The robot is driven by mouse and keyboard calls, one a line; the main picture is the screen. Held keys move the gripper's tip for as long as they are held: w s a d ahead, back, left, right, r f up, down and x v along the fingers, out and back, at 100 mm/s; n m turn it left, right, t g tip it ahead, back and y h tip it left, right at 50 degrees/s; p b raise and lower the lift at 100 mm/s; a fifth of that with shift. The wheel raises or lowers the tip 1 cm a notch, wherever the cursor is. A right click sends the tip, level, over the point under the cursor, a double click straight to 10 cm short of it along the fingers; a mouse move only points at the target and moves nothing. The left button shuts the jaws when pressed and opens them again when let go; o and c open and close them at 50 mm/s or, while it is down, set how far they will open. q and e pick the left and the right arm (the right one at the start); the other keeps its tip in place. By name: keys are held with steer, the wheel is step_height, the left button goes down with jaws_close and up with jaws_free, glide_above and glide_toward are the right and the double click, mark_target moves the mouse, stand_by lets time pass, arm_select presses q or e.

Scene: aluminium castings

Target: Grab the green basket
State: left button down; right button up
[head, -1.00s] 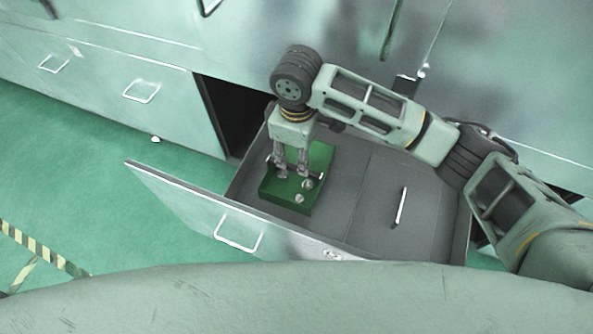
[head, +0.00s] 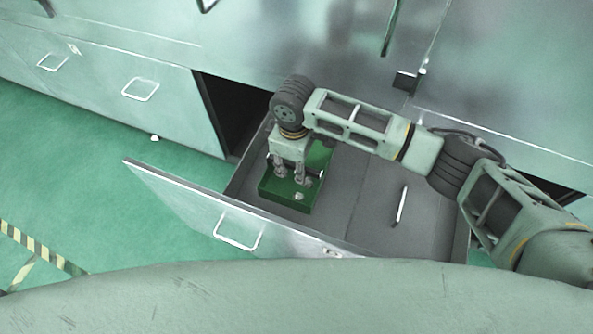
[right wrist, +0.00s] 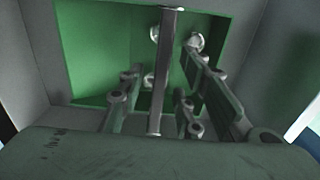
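The green basket (head: 285,204) stands in the left part of the open drawer. In the right wrist view the green basket (right wrist: 95,45) fills the upper middle, with its grey handle bar (right wrist: 168,60) running across it. My right gripper (head: 291,178) points down at the basket, its fingers low over it. In the right wrist view my right gripper (right wrist: 168,92) is open, with fingers on either side of the handle bar and gaps to it. Part of the basket is hidden behind my gripper in the head view. My left gripper is not in view.
Several small shiny parts (right wrist: 195,41) lie in the basket. Closed cabinet fronts (head: 110,80) stand behind. Green floor (head: 90,180) is clear at left.

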jaws_close()
steer(key=shift+r, duration=0.1)
stand_by(0.7)
